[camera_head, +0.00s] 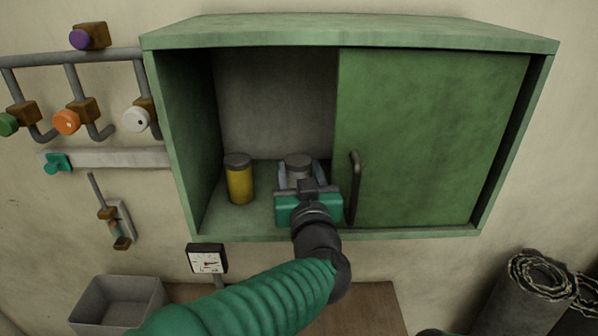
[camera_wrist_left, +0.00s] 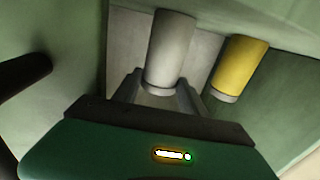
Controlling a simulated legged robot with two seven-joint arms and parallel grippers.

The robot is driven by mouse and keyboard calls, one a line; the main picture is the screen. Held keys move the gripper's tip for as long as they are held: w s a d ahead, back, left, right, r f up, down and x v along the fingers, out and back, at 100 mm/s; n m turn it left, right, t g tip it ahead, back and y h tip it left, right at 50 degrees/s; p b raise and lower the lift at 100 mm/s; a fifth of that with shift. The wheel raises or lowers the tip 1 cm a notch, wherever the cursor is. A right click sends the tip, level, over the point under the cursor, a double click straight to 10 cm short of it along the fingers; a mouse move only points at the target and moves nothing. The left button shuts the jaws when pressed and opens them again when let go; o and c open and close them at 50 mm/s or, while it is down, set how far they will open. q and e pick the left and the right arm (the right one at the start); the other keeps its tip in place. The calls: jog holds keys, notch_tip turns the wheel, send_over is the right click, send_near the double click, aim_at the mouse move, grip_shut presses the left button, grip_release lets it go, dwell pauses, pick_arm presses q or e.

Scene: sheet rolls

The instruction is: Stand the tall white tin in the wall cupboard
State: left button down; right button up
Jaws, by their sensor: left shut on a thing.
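The tall white tin (camera_head: 298,161), with a grey lid, is inside the open left half of the green wall cupboard (camera_head: 348,31). It looks upright; my gripper hides its lower part in the head view, so I cannot tell whether its base touches the cupboard floor. My left gripper (camera_head: 299,175) reaches in from the front, its fingers on either side of the tin and shut on it. The tin (camera_wrist_left: 170,48) also shows between the fingers in the left wrist view.
A yellow tin (camera_head: 239,182) stands to the left of the white tin, with a small gap. A green door (camera_head: 430,140) with a dark handle (camera_head: 354,188) covers the cupboard's right half, close to my gripper. Below are a gauge (camera_head: 207,259), a grey bin (camera_head: 115,300) and dark rolls (camera_head: 530,290).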

pick_arm(q)
jog(key=c, duration=0.7)
grip_release()
jog(key=shift+w+a+f, duration=0.1)
jog(key=shift+a+f, duration=0.1)
jog(key=shift+f, duration=0.1)
jog(key=shift+o, duration=0.3)
jog(key=shift+a, duration=0.15)
pick_arm(e)
jog(key=shift+a, duration=0.15)
pick_arm(q)
jog(key=shift+r, duration=0.1)
jog(key=shift+r+p, duration=0.3)
jog(key=shift+r, duration=0.05)
jog(key=s+b, duration=0.1)
jog(key=s+d+b, duration=0.1)
jog(key=s, duration=0.1)
jog(key=s+b, duration=0.1)
jog(key=s, duration=0.1)
jog(key=shift+s+d+f, duration=0.15)
jog(key=shift+s+f, duration=0.1)
jog(key=shift+f, duration=0.15)
jog(key=s, duration=0.5)
jog(key=shift+d+r+b, duration=0.3)
jog(key=shift+b, duration=0.1)
pick_arm(e)
jog(key=x, duration=0.4)
jog(key=shift+w+r, duration=0.1)
jog(key=shift+w, duration=0.05)
